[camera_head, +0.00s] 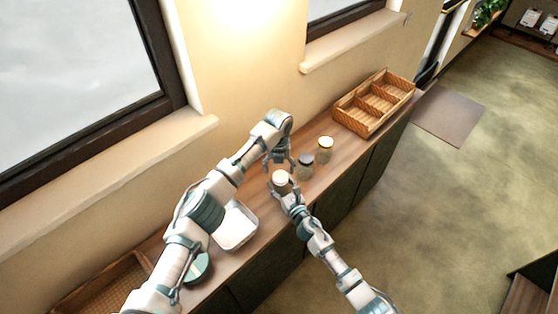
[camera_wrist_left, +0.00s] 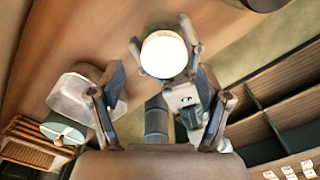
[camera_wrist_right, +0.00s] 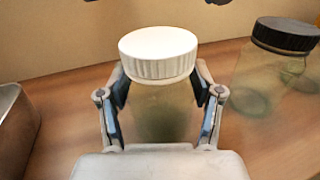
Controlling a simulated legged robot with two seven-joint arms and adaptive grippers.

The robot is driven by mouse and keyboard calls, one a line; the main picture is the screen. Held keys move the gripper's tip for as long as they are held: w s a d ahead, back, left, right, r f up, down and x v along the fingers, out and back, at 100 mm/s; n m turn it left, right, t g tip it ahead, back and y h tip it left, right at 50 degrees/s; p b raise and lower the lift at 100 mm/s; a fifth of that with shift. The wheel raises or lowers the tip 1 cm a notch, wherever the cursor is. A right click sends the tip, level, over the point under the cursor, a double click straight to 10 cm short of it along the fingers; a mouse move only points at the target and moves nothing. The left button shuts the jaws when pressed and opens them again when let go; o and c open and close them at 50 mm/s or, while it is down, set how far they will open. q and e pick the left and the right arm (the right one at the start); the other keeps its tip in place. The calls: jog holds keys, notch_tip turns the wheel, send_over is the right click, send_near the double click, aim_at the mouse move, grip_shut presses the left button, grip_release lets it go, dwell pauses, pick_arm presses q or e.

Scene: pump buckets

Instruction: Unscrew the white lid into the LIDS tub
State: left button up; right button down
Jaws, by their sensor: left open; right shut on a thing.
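A glass jar with a ribbed white lid (camera_wrist_right: 158,52) stands on the wooden counter. My right gripper (camera_wrist_right: 160,105) is shut around the jar's glass body (camera_wrist_right: 158,112), below the lid. The white lid also shows in the head view (camera_head: 280,177) and from above in the left wrist view (camera_wrist_left: 164,54). My left gripper (camera_wrist_left: 160,85) is open above the jar, and the lid appears between and beyond its fingers, apart from them. A white tub (camera_head: 236,226) stands on the counter left of the jar; no label on it is readable.
A wooden divided crate (camera_head: 375,103) sits at the counter's far end. A wicker tray (camera_head: 105,288) and a teal round thing (camera_head: 198,268) lie at the near left.

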aim_at(279, 176)
pick_arm(q)
jog(key=shift+f, duration=1.7)
jog(key=shift+c, duration=0.2)
